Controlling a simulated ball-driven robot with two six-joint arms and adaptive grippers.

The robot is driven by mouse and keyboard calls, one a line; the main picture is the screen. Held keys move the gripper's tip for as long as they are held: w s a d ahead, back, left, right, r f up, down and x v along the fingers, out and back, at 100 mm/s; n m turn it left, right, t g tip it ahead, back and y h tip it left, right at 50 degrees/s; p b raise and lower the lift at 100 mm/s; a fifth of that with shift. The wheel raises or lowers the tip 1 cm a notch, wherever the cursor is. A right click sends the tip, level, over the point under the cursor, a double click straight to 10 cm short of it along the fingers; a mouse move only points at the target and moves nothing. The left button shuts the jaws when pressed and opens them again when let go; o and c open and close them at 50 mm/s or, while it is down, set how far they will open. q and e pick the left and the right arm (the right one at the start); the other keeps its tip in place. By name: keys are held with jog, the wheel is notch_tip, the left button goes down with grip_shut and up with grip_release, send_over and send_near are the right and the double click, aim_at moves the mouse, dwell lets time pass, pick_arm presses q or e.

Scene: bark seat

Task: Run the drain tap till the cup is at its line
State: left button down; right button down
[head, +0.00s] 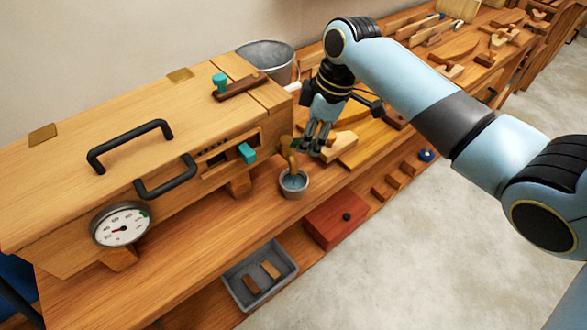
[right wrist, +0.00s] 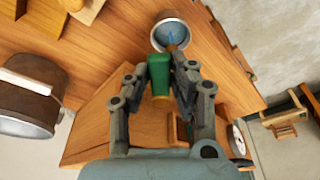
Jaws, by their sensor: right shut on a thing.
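A wooden box with a brass drain tap (head: 289,150) on its right end stands on the bench. A small grey cup (head: 293,185) stands upright under the tap's spout, and bluish water shows inside it. In the right wrist view a blue stream falls into the cup (right wrist: 169,36). My right gripper (head: 316,142) is at the tap. In the right wrist view its fingers are shut on the tap's green handle (right wrist: 159,74). The cup's line and the exact water level cannot be made out. My left gripper is not in view.
A metal bucket (head: 266,58) stands behind the box. The box has black handles, teal knobs and a dial gauge (head: 121,224). Wooden pieces (head: 345,147) lie right of the tap. A red-brown box (head: 337,218) and grey tray (head: 260,277) sit lower, in front.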

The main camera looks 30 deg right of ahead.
dwell(0.3)
jog(key=a+m, duration=0.1)
jog(key=m, duration=0.1)
jog(key=s+a+m+h, duration=0.1)
jog(key=m, duration=0.2)
jog(key=a+m+t, duration=0.1)
jog(key=m, duration=0.2)
jog(key=shift+s+a+h, duration=0.1)
jog(key=shift+s+h, duration=0.2)
jog(key=shift+a+m+h, duration=0.15)
jog(key=shift+m+h, duration=0.15)
jog(key=shift+m, duration=0.7)
jog(key=c, duration=1.2)
grip_release()
jog(key=shift+s, duration=0.1)
jog(key=shift+o, duration=0.2)
jog(key=w+v, duration=0.2)
jog(key=v, duration=0.6)
jog(key=shift+r, duration=0.15)
jog(key=shift+s, duration=0.1)
